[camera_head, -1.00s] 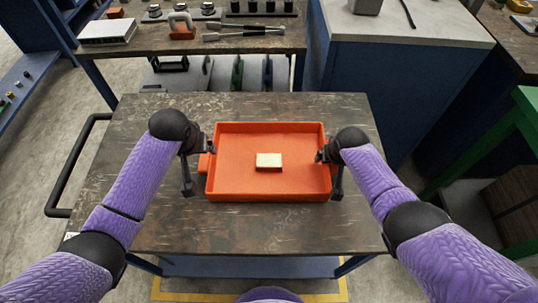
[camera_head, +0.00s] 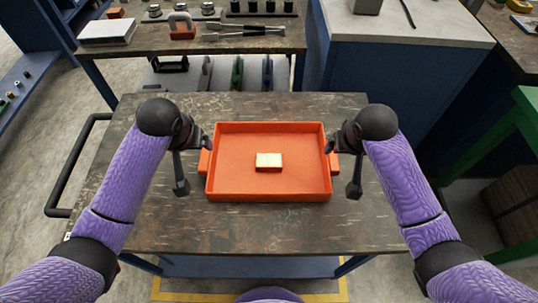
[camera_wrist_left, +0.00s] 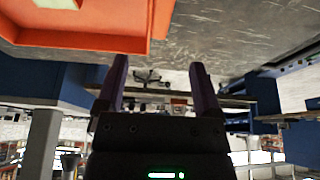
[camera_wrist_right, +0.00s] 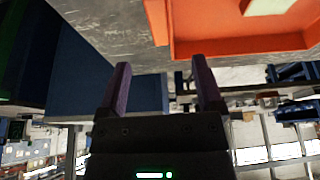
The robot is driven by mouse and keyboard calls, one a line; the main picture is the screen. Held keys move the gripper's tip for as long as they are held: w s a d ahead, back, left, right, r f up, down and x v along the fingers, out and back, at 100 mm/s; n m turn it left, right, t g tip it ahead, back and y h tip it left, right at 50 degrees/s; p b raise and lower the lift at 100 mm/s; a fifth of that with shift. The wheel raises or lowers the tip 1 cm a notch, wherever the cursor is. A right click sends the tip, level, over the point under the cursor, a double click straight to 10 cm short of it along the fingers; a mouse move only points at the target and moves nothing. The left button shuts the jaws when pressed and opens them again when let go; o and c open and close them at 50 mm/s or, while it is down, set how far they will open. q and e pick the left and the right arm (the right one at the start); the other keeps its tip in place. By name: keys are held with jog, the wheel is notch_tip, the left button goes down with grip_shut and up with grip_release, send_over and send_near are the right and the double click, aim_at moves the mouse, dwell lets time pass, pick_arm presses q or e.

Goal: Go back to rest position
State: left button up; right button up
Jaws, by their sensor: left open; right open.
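My left gripper (camera_wrist_left: 158,88) is open and empty. In the head view my left gripper (camera_head: 192,165) is beside the left end of the orange tray (camera_head: 225,194), apart from it. My right gripper (camera_wrist_right: 163,90) is open and empty. In the head view my right gripper (camera_head: 343,168) is beside the tray's right end, also apart from it. The tray sits on the dark worktable, with a handle at each end. A pale yellow block (camera_head: 268,161) lies inside it near the middle. The tray also shows in the left wrist view (camera_wrist_left: 90,35) and in the right wrist view (camera_wrist_right: 205,30).
The worktable (camera_head: 270,230) is bare around the tray. A blue cabinet (camera_head: 350,95) is at the back right, and a black cart handle (camera_head: 75,170) at the left.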

jog(key=shift+r, duration=0.1)
dwell(0.3)
